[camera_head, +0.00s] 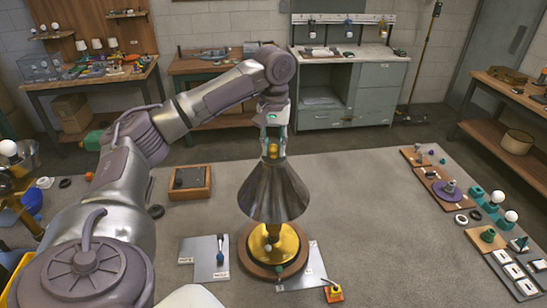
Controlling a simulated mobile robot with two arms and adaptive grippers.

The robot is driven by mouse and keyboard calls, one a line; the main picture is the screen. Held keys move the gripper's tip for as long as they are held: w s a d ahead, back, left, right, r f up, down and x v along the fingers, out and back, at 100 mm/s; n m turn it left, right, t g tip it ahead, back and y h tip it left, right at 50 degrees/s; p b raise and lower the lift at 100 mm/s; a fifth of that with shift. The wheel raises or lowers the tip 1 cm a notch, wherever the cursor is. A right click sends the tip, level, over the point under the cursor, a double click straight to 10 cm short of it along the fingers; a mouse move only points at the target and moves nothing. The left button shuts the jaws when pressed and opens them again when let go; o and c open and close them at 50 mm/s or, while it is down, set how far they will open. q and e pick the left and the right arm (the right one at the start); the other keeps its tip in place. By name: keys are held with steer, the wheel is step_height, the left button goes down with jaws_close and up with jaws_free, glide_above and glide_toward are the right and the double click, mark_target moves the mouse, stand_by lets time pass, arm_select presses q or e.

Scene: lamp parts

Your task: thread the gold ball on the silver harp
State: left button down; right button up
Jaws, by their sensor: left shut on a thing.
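My left gripper (272,138) points down over the lamp, its fingers shut on the small gold ball (272,150). The ball is right at the top of the dark metallic cone shade (273,193); whether it touches the harp's tip or sits just above it, I cannot tell. The silver harp is not distinguishable; the shade and fingers cover where it would be. The shade stands upright over the gold lamp base (284,251) on its round wooden foot (303,258). My right gripper is not in view.
Light grey plates (192,247) lie left and right of the lamp foot, with a yellow-orange item (333,292) nearby. A wooden tray (203,191) is behind left. Boards with bulbs and small parts (418,160) line the right edge. The tabletop between is clear.

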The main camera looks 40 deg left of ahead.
arm_select(q)
steer(key=m, duration=0.3)
steer(key=shift+d+f+m, duration=0.1)
steer(key=shift+f+m, duration=0.2)
steer(key=shift+f, duration=0.05)
steer(key=shift+m, duration=0.3)
steer(key=m, duration=0.4)
steer(key=shift+d, duration=0.1)
steer(key=shift+m, duration=1.2)
steer(key=shift+s+m, duration=0.1)
steer(key=shift+m, duration=0.8)
steer(key=m, duration=0.4)
steer(key=shift+d+f, duration=0.1)
steer(key=shift+m, duration=0.5)
